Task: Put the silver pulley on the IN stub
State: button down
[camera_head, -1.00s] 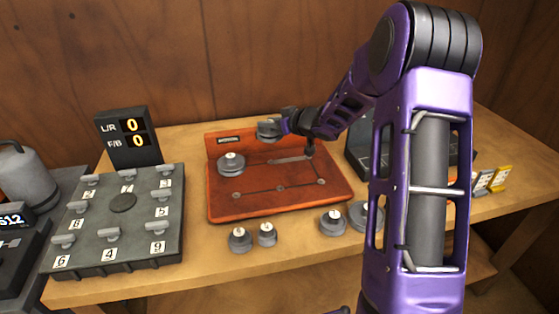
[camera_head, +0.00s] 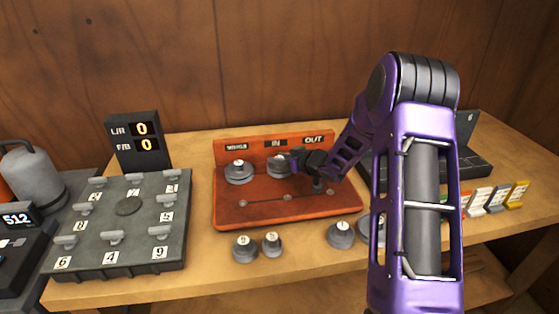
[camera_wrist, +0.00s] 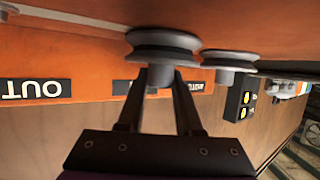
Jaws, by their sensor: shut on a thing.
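The silver pulley (camera_head: 279,166) is in my gripper (camera_head: 291,161), below the IN label (camera_head: 275,143) on the red board. In the wrist view, the two fingers (camera_wrist: 160,90) are shut on the hub of the pulley (camera_wrist: 163,45). Its wide grooved rim is close to the red board surface. The IN stub is hidden, and I cannot tell whether the pulley is around it. A grey pulley (camera_head: 239,173) sits upright on the board to the left, below the left label; it also shows in the wrist view (camera_wrist: 230,59).
The red board (camera_head: 340,205) has a slotted front area and an OUT label (camera_head: 313,140). Several loose pulleys, one a small pulley (camera_head: 271,243), stand along the table front. A numbered rack (camera_head: 128,207) and display (camera_head: 135,142) stand left.

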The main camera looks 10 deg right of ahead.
jog(key=shift+f, duration=0.15)
jog(key=c, duration=0.6)
grip_release()
jog(key=shift+s+d+r, duration=0.1)
jog(key=shift+r, duration=0.2)
jog(key=p+v, duration=0.1)
jog(key=v, duration=1)
jog(key=shift+s+d, duration=0.15)
jog(key=shift+s, duration=0.2)
jog(key=shift+w+r, duration=0.1)
jog(key=shift+w, duration=0.05)
